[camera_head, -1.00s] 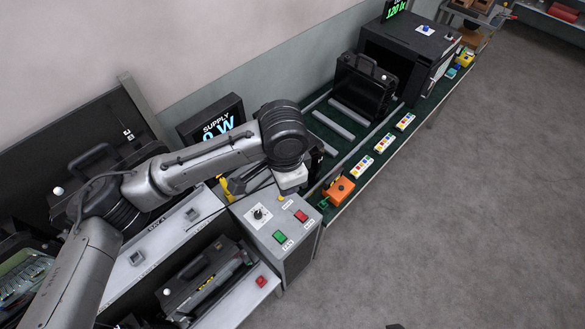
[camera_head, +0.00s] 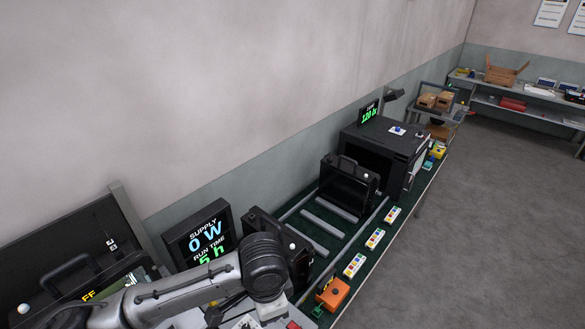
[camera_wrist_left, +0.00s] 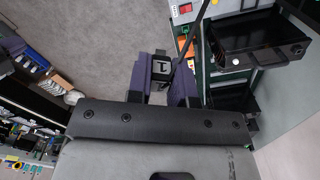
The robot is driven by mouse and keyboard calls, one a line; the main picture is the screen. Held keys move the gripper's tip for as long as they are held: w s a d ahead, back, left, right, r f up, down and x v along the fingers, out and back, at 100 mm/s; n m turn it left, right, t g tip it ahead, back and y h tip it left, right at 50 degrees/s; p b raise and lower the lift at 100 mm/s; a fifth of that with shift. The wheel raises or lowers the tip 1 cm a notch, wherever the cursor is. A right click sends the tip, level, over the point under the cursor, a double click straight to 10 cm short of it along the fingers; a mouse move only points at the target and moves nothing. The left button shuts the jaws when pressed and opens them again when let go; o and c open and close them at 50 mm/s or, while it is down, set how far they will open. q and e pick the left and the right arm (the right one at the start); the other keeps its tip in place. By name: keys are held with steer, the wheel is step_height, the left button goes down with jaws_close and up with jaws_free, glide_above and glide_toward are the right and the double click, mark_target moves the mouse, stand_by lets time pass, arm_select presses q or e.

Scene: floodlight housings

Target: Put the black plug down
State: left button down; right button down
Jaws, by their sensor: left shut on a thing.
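In the left wrist view my left gripper (camera_wrist_left: 161,80) is shut, with the black plug (camera_wrist_left: 162,66) between its two dark purple fingertips. The plug is a small black block with a light mark on its face. A thin dark cable (camera_wrist_left: 189,42) runs up from beside it. Grey floor shows behind the plug, and no contact with a surface can be made out. My right gripper is in neither view.
In the head view a supply display (camera_head: 204,236) reads 0 W, beside a black floodlight housing (camera_head: 283,238). Another housing (camera_head: 348,187) stands on the green bench by a black box (camera_head: 392,153). An orange box (camera_head: 333,294) and several coloured button strips line the bench's front edge.

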arm_select(q)
steer(key=n, duration=0.3)
steer(key=shift+s+d+r+n, duration=0.1)
steer(key=shift+s+d+n, duration=0.2)
steer(key=shift+s+n, duration=0.1)
steer(key=s+a+r+n, duration=0.1)
steer(key=s+n, duration=0.5)
steer(key=n, duration=0.1)
steer(key=s+a+r+n, duration=0.2)
steer(key=a+n, duration=0.1)
steer(key=a, duration=1.2)
steer(key=s+d+f+b, duration=0.1)
steer(key=d+f+b, duration=0.2)
steer(key=f+b, duration=0.7)
steer(key=s+d+f+b, duration=0.1)
steer(key=d+f+b, duration=0.25)
steer(key=f, duration=1.25)
steer(key=w+a+f+n+b, duration=0.1)
steer(key=w+a+f+n, duration=0.1)
steer(key=w+f+n, duration=0.2)
steer(key=w+a+f+n+b, duration=0.1)
steer(key=w+a+f+n, duration=0.2)
steer(key=w, duration=0.6)
step_height(320, 180, down, 3)
steer(key=n, duration=0.2)
steer(key=shift+w+n+b, duration=0.3)
steer(key=shift+b, duration=0.05)
